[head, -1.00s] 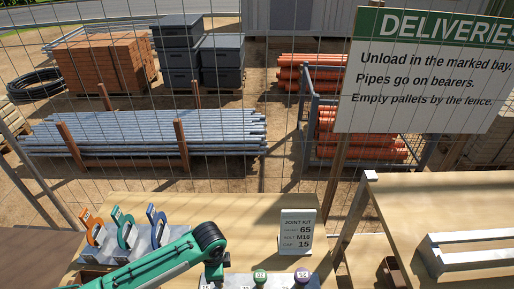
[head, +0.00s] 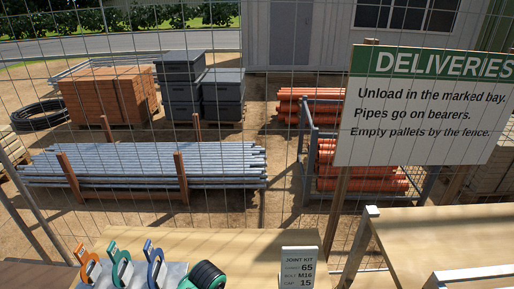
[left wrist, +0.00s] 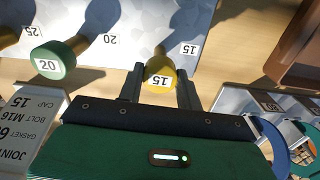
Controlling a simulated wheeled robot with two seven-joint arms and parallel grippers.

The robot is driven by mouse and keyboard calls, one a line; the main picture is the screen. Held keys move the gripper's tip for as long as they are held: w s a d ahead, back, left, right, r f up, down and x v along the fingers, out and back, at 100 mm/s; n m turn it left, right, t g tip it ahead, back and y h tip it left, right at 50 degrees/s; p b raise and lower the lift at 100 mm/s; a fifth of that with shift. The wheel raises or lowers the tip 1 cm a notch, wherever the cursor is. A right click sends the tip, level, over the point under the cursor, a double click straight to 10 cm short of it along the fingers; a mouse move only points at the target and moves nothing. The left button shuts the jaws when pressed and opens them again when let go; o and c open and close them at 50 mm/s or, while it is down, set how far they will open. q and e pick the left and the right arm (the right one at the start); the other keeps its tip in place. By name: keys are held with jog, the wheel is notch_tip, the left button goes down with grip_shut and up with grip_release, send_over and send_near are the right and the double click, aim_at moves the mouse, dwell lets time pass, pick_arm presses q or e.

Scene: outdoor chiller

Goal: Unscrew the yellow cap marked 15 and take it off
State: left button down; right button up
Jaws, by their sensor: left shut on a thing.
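The yellow cap (left wrist: 160,79) marked 15 shows in the left wrist view, in front of the label 15 on a pale rack (left wrist: 128,30). A short brass-coloured stem seems to run from behind it to the rack. My left gripper (left wrist: 160,88) has one finger on each side of the cap and is shut on it. How far the cap is turned on its stem cannot be told. My right gripper is in neither view.
A green cap (left wrist: 53,61) marked 20 sits beside the yellow one. A joint kit card (head: 299,267) reads gasket 65, bolt M16, cap 15. Orange, green and blue rings (head: 121,268) stand at the left. A mesh fence and a DELIVERIES sign (head: 425,105) lie beyond the table.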

pick_arm(q)
jog(key=shift+r, duration=0.65)
jog(key=shift+r, duration=2)
jog(key=c, duration=1.7)
grip_release()
grip_shut()
